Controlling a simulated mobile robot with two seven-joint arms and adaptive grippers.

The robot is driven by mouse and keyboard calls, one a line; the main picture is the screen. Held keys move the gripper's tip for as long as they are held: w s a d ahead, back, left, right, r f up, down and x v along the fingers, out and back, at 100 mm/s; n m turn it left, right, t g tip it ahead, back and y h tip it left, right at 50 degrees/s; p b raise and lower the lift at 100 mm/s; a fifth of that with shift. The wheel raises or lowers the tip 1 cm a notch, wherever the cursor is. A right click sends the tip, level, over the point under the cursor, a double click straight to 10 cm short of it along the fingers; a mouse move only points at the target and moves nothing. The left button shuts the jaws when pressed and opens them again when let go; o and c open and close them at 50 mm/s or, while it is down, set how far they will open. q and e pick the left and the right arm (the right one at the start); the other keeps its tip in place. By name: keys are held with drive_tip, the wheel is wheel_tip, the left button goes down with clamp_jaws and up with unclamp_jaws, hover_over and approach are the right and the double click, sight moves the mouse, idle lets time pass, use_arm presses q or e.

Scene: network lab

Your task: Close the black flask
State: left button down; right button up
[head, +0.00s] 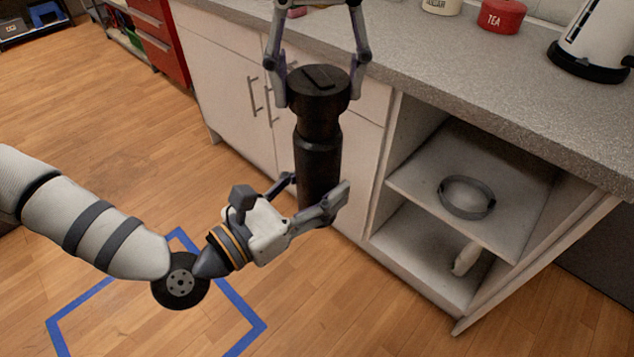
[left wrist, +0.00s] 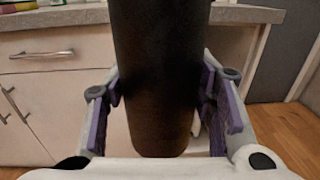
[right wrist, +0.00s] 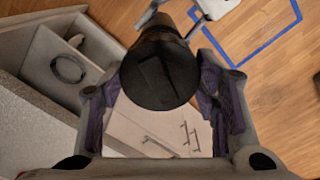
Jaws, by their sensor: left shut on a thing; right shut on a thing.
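The black flask (head: 319,165) is held upright in front of the counter. Its wide black lid (head: 318,82) sits on top, in line with the body; I cannot tell how tightly it is seated. My left gripper (head: 314,194) is shut around the lower flask body, which also fills the middle of the left wrist view (left wrist: 160,80). My right gripper (head: 317,94) comes from above and is shut on the lid, with a finger on each side. The lid's round top faces the camera in the right wrist view (right wrist: 160,75).
The grey countertop (head: 450,90) is behind the flask, with a red tea tin (head: 502,15) and a white kettle (head: 597,38) on it. Open shelves (head: 410,180) to the right hold a round metal band (head: 466,198). Blue tape (head: 245,330) marks the wooden floor.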

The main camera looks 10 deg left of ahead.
idle(0.5)
drive_tip(key=shift+f, duration=0.85)
drive_tip(key=shift+f, duration=0.6)
